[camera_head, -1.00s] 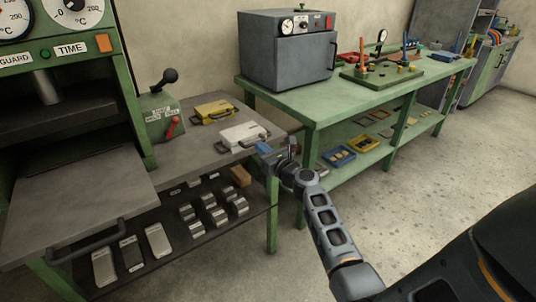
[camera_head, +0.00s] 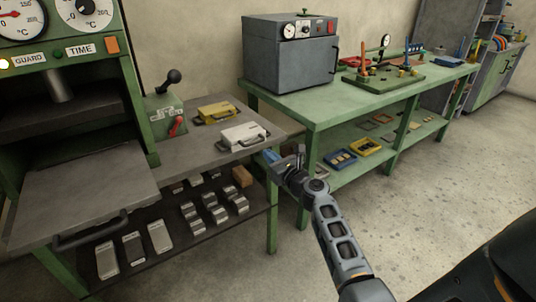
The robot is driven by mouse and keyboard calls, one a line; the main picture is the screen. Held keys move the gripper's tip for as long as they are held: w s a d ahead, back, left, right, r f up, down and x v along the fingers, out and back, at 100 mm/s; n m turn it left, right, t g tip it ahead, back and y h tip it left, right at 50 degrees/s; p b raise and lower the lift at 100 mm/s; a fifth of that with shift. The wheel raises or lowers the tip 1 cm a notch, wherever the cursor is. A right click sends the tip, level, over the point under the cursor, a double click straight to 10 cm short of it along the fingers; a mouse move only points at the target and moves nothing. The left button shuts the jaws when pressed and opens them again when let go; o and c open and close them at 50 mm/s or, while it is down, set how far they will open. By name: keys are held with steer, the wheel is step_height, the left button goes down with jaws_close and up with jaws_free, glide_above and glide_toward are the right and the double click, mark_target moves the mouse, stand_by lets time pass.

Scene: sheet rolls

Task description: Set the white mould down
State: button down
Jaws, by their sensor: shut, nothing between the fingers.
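The white mould (camera_head: 244,136) lies flat on the grey top of the left bench (camera_head: 205,158), near its right end. Its handle points toward the front right. My gripper (camera_head: 270,155), with blue fingertips, is just off the bench's right edge, in front of and to the right of the mould. It looks apart from the mould. The fingers are shut and seem to hold nothing; they are small in this view.
A yellow mould (camera_head: 217,112) lies just behind the white one. A green lever box (camera_head: 165,115) and the press (camera_head: 75,110) stand to the left. A grey oven (camera_head: 290,55) sits on the green bench (camera_head: 340,100). Floor is clear at the right.

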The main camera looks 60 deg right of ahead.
steer(key=v, duration=0.8)
steer(key=shift+s, duration=0.15)
steer(key=shift+a, duration=0.15)
stand_by(0.8)
